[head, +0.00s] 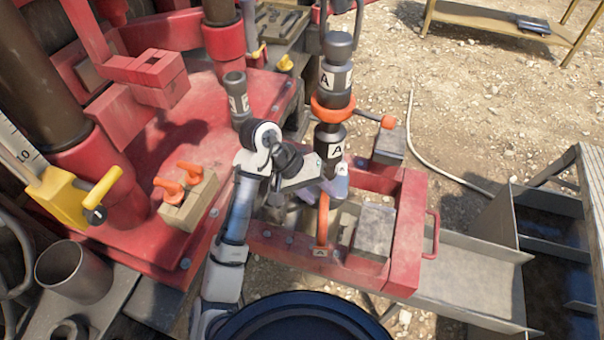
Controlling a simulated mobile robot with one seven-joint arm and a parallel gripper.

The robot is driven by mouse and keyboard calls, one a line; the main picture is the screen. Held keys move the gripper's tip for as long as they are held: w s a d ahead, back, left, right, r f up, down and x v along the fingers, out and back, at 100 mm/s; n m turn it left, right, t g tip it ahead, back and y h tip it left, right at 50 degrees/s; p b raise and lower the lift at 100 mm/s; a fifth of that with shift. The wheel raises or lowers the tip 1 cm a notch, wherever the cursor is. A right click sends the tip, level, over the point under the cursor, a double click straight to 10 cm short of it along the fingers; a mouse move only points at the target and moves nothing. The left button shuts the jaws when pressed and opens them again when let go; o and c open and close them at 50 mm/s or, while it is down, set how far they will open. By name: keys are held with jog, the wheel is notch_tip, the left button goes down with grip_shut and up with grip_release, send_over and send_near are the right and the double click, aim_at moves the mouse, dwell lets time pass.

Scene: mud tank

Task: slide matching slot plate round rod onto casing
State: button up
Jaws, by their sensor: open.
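A dark upright rod (337,52) with "A" labels hangs in the middle of the head view. An orange collar (331,108) with a ball-ended handle surrounds it, and a dark section labelled "A" continues below. A narrow orange plate-like piece (322,222) with an "A" tag at its near end is by the red frame, below the rod. Its slot cannot be made out. My gripper (334,190) is open beside the rod's lower end, near the orange piece's upper end. Whether they touch is unclear. The casing is largely hidden by my arm.
The red frame (405,235) carries two grey blocks (373,230) and a side handle. A tan block (188,203) with two orange T-handles stands left on the red deck (215,120). A short dark pipe (236,95) stands behind my arm. Metal troughs (470,260) lie right.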

jog(key=v, duration=1.2)
jog(key=shift+r, duration=0.1)
